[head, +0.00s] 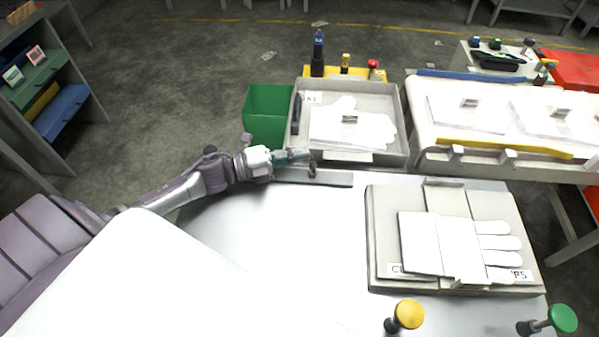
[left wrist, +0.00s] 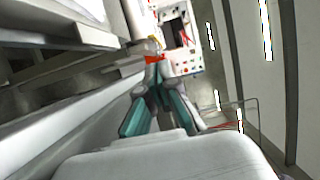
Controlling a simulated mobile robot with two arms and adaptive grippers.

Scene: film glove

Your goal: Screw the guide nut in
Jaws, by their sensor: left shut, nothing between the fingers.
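A small dark knob-like part (head: 312,169), which may be the guide nut, stands on a grey bar (head: 335,179) along the far edge of the metal table. It is too small to make out any thread. My left gripper (head: 305,155) is shut and empty, just above and beside this part; I cannot tell whether they touch. In the left wrist view the teal-lined fingers (left wrist: 157,88) show with nothing held between them, and the nut cannot be made out there. My right gripper is not in view.
A white glove (head: 435,243) lies on a grey plate fixture (head: 380,215) at the right. Yellow (head: 408,314) and green (head: 562,318) knobs stand in front. A grey tray (head: 395,110) and green bin (head: 268,102) stand beyond the table. The table's middle (head: 300,225) is clear.

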